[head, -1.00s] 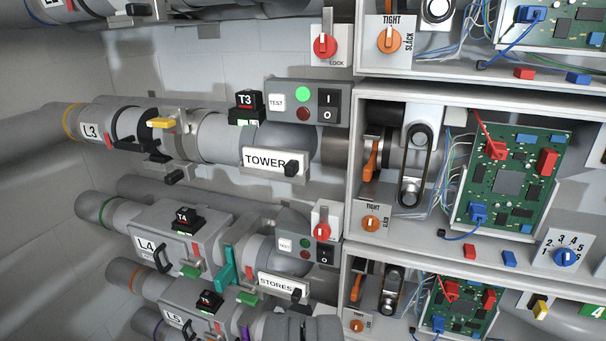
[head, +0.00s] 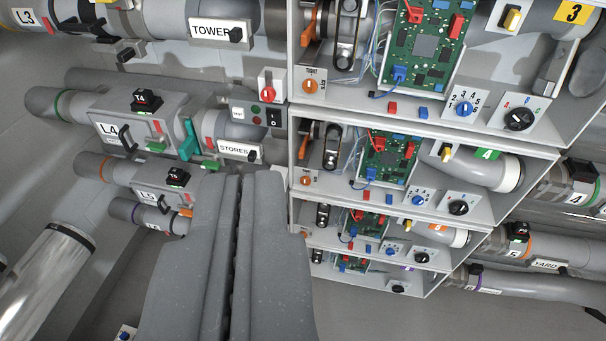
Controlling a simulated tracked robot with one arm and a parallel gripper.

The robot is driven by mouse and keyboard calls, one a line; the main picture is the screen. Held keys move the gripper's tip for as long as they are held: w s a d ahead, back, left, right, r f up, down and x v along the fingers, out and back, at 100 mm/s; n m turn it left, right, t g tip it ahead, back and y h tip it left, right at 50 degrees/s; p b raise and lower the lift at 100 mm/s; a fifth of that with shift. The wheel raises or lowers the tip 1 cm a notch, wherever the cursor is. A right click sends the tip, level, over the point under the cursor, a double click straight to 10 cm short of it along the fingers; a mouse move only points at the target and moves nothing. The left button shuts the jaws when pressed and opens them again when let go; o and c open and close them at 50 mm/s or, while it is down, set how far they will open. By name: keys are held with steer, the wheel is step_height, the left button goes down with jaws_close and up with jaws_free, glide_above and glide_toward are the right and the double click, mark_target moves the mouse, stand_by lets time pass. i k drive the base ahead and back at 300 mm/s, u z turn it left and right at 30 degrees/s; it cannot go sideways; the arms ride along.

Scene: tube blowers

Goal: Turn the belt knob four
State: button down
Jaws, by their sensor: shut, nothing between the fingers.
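Belt knob four (head: 305,181) is a small orange dial on a white plate at the lower left of the fourth bay (head: 400,205), the one with the green 4 label (head: 487,154). Its pointer is too small to read. The orange belt lever (head: 304,148) and the dark belt (head: 331,147) are above it. My gripper (head: 241,178) is shut and empty. In the picture its tips lie left of knob four, apart from it, below the STORES sign (head: 234,149).
The third bay's belt knob (head: 311,86) sits above, with a TIGHT and SLACK plate. A red lock knob (head: 268,93) and a switch box (head: 258,116) are left of the bays. Pipe L4 (head: 107,128) runs at left. Smaller bays are below.

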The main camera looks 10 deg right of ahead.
mark_target(305, 181)
steer(key=k, duration=1.2)
steer(key=z, duration=0.35)
steer(key=i, duration=1.6)
steer(key=u, duration=0.35)
